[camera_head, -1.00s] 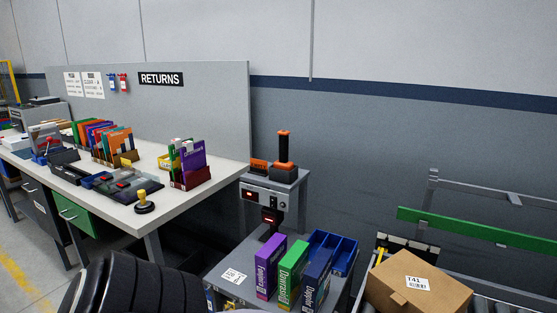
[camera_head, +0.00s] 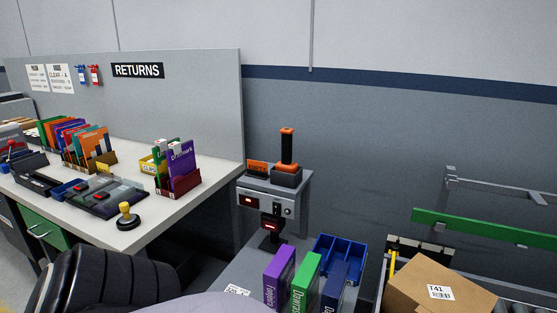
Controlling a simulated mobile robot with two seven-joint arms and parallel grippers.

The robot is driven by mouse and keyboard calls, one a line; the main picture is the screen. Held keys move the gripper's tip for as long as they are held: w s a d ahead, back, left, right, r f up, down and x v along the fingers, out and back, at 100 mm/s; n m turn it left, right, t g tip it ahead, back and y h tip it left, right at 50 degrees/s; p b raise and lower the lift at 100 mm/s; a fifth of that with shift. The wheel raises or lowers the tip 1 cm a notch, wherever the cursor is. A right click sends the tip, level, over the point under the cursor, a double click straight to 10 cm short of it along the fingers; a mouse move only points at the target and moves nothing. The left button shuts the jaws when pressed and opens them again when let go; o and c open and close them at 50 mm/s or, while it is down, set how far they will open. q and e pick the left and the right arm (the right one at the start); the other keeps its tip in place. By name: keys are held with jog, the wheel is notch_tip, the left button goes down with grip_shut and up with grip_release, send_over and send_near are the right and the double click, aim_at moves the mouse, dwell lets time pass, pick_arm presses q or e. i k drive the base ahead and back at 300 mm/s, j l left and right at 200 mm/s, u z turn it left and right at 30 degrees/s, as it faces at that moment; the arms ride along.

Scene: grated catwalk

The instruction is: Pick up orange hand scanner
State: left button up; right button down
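An upright orange and black device (camera_head: 287,150), which looks like the orange hand scanner, stands in a dark base with an orange rim. The base sits on top of a grey stand (camera_head: 272,200) at the middle of the head view. A small orange sign or block (camera_head: 257,168) is beside it on the left. Nothing touches the device. Neither of my grippers is in view; only a black ribbed arm part shows at the lower left.
Purple, green and navy boxes (camera_head: 306,280) and a blue divided tray (camera_head: 340,257) are on a grey surface below the stand. A white desk (camera_head: 140,233) with books is at left. A cardboard box (camera_head: 437,285) and green rail (camera_head: 485,230) are at right.

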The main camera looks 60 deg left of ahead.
aim_at(287, 165)
jog(key=k+j, duration=0.1)
jog(key=j, duration=1.45)
jog(key=k, duration=0.05)
